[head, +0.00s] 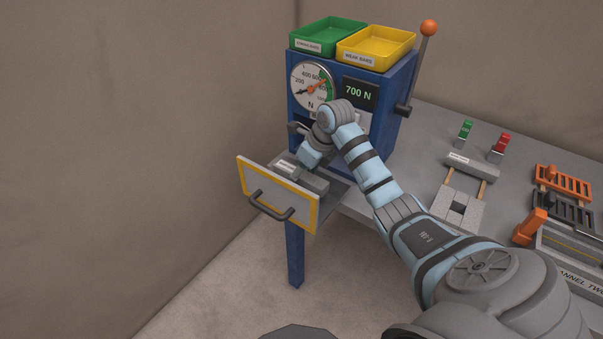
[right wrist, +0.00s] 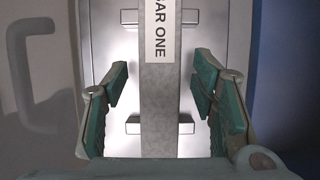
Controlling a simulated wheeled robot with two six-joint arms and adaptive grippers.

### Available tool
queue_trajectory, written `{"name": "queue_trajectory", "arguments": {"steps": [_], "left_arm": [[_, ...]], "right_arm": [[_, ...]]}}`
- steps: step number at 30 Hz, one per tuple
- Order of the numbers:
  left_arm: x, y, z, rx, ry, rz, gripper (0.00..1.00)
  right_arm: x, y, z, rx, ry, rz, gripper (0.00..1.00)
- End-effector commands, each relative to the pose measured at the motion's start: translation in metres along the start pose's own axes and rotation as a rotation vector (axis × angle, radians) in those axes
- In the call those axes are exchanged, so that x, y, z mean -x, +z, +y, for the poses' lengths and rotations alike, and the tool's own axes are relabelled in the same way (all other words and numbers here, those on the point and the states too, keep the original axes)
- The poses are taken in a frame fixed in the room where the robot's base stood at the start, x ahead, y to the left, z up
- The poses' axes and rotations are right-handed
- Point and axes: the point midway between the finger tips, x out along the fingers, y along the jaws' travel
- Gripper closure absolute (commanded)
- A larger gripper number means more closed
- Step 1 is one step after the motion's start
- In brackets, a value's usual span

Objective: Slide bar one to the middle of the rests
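Bar one (right wrist: 158,90) is a grey bar with a white label reading "BAR ONE" at its top. In the right wrist view it lies upright in the picture across two short metal rests, one (right wrist: 185,16) near the top and one (right wrist: 183,128) lower down. My right gripper (right wrist: 160,92) is open, with one green-padded finger on each side of the bar and a gap on both sides. In the head view my right gripper (head: 312,158) reaches down into the pulled-out drawer (head: 246,178) and hides part of the bar. My left gripper is out of view.
The blue tester (head: 309,127) carries a dial, a "700 N" display, green (head: 325,32) and yellow (head: 375,42) trays and an orange-knobbed lever (head: 428,28). The drawer has a dark front handle (head: 270,208). Other fixtures stand on the grey bench at right.

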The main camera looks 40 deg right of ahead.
Motion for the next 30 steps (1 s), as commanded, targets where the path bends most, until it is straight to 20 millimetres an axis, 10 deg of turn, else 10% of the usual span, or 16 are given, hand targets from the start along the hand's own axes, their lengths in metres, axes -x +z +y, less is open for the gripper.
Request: {"name": "queue_trajectory", "arguments": {"steps": [9, 21, 30], "left_arm": [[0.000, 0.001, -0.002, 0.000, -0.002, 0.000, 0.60], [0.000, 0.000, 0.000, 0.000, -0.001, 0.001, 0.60], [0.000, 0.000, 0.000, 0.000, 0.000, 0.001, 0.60]], "right_arm": [[0.007, 0.000, -0.001, 0.000, -0.002, 0.000, 0.47], [0.104, 0.000, -0.001, 0.001, -0.003, -0.001, 0.47], [0.120, 0.000, 0.000, 0.000, 0.000, 0.000, 0.47]]}}
